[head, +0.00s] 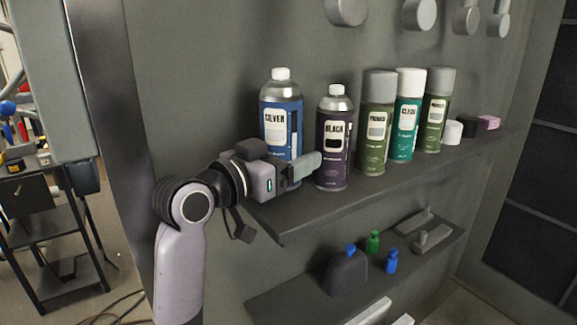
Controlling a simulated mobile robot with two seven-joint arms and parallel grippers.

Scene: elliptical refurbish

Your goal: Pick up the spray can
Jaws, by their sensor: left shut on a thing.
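A blue spray can labelled silver (281,110) stands upright at the left end of the upper shelf. My left gripper (300,170) is low at this can and appears shut on it. One grey finger crosses the front of its lower right side; the other finger and the can's base are hidden. The fingertip reaches the left edge of a dark purple can labelled black (334,150); I cannot tell whether they touch. A green can with a grey cap (375,130), a teal can with a white cap (406,120) and another green can (435,115) stand to the right. My right gripper is out of view.
The upper shelf (380,190) also holds a white cap (453,133) and a pink block (488,123) at right. The lower shelf (290,303) carries a dark container (345,275) and small bottles. Grey round fixtures (419,14) hang on the wall above.

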